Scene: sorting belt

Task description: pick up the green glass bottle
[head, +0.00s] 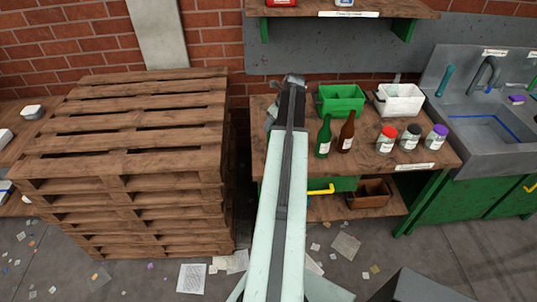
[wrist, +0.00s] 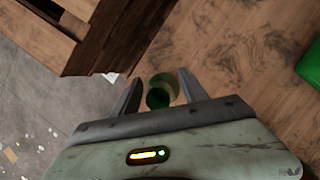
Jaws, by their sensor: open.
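A green glass bottle (head: 323,137) stands upright on the wooden worktop, just right of my arm in the head view. A brown bottle (head: 346,131) stands close to its right. In the wrist view, my gripper (wrist: 158,93) is open, its fingers pointing down at the worktop. A round, dark green glassy thing (wrist: 158,97) shows between the two fingers, seen from above, with no clear contact. I cannot tell whether it is the same bottle. My arm hides most of the gripper in the head view.
A green bin (head: 341,100) and a white bin (head: 399,100) stand at the back of the worktop (head: 372,165). Several lidded jars (head: 411,137) stand to the right of the bottles. A tall pallet stack (head: 135,150) is on the left. A shelf (head: 345,10) hangs above.

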